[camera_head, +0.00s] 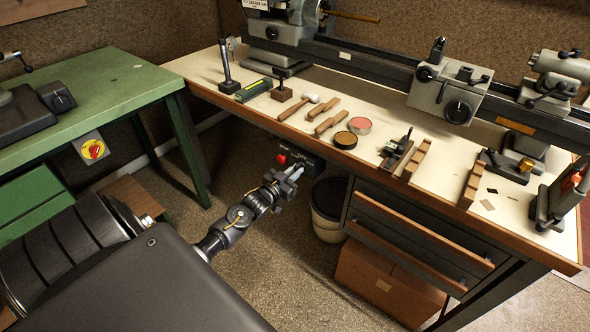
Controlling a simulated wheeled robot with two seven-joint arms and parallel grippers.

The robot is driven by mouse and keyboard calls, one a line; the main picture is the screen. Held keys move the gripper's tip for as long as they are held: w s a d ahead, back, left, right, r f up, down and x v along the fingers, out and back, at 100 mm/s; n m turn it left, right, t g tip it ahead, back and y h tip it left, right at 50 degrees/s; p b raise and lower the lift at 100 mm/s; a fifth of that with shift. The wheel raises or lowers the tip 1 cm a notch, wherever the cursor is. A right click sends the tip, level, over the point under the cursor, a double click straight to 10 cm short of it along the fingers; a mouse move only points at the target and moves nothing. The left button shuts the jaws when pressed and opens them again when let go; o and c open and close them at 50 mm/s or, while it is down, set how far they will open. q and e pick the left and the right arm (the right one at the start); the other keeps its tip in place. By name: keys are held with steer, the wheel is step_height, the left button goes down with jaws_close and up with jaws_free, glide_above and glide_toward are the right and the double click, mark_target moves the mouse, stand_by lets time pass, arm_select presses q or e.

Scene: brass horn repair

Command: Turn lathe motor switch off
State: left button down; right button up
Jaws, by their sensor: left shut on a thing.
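A dark switch box (308,163) is mounted under the front edge of the lathe bench, with a round red knob (281,159) on its left part. I take this box to be the lathe motor switch. My left gripper (292,174) is at the front of the box, just below and right of the red knob. Its jaws are shut on a small part of the switch, which the fingers largely hide. The switch's on or off position cannot be read. My right gripper is not in view.
The lathe (350,62) stands along the back of the bench (240,55). Hand tools, round tins and wooden blocks lie on the top. A dark bin (329,198) and cardboard box (385,283) stand underneath. A green bench (110,80) with a yellow-and-red switch (92,151) is left.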

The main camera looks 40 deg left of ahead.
arm_select(q)
steer(key=shift+n, duration=0.4)
steer(key=c, duration=1.4)
jaws_free()
steer(key=shift+c, duration=0.2)
steer(key=s, duration=1)
steer(key=shift+s, duration=0.4)
steer(key=shift+d, duration=0.1)
